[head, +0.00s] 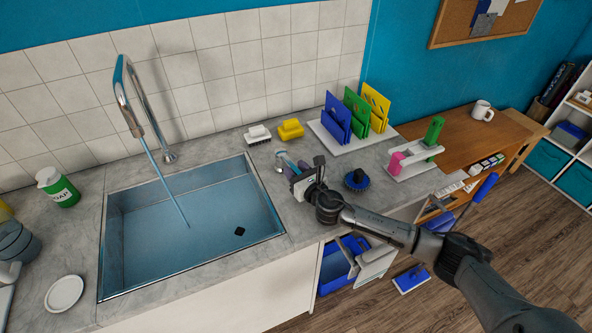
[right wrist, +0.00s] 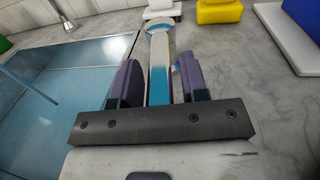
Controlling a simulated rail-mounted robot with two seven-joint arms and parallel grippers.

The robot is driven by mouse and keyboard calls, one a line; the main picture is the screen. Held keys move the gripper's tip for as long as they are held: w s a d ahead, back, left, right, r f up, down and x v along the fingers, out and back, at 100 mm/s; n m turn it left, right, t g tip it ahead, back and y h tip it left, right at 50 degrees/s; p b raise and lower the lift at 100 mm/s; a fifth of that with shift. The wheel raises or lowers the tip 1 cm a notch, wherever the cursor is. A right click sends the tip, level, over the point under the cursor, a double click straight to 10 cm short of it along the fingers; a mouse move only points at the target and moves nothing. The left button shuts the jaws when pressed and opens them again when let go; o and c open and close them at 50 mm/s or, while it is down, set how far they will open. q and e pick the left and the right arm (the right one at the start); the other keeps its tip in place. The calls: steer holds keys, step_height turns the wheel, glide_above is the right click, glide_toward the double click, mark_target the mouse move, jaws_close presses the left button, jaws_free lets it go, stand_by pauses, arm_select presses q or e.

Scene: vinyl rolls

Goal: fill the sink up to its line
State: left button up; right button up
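The sink (head: 275,237) is set in the grey counter and holds bluish water (head: 165,240). The curved silver tap (head: 130,95) stands behind it, and a stream (head: 165,185) runs from its spout into the basin. A small dark square (head: 239,231) shows in the basin; I cannot tell what it is. I cannot make out a fill line. My right gripper (head: 291,168) is low over the counter just right of the sink. In the right wrist view its fingers (right wrist: 160,85) are apart, with a white-and-blue handled tool (right wrist: 158,58) between them. My left gripper is out of view.
A green soap bottle (head: 58,187) and white dish (head: 64,293) are left of the sink. A white brush (head: 257,134), yellow block (head: 290,129), and rack (head: 350,143) of coloured boards stand right. A dark blue round brush (head: 356,179) lies beyond my gripper.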

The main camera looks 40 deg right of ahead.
steer(key=c, duration=0.6)
jaws_close()
steer(key=shift+w+a+r+m+h+p, duration=0.1)
steer(key=shift+a+r+m+h+p, duration=0.15)
steer(key=shift+a+m+h+p, duration=0.5)
steer(key=shift+f+h+p, duration=0.15)
steer(key=shift+h+p, duration=0.3)
steer(key=shift+p, duration=0.05)
steer(key=shift+d, duration=0.15)
steer(key=o, duration=0.8)
jaws_free()
